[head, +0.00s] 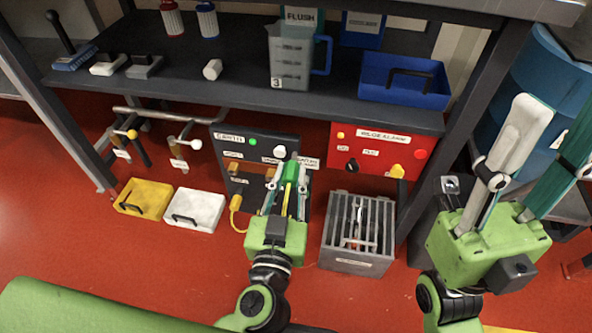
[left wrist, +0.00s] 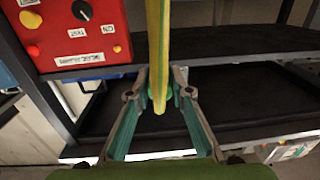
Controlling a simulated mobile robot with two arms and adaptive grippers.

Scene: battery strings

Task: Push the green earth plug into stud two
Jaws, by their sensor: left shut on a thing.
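My left gripper (head: 291,172) is shut on the green earth plug (head: 291,170) in front of the black panel (head: 259,142). In the left wrist view, the green plug (left wrist: 158,92) sits between the fingertips, with a green-yellow cable (left wrist: 157,45) running from it. The panel carries orange-brown studs (head: 233,167) and white labels; the labels are too small to read surely. The gripper hides part of the panel's right side, so I cannot tell whether the plug touches a stud. My right gripper (head: 556,135) is open and empty at the far right.
A yellow plug (head: 236,203) with cable hangs left of my left gripper. A red alarm box (head: 381,150) is to its right, above a grey slatted crate (head: 357,262). Yellow (head: 145,197) and white (head: 194,210) trays lie left. A dark shelf (head: 200,82) overhangs the panel.

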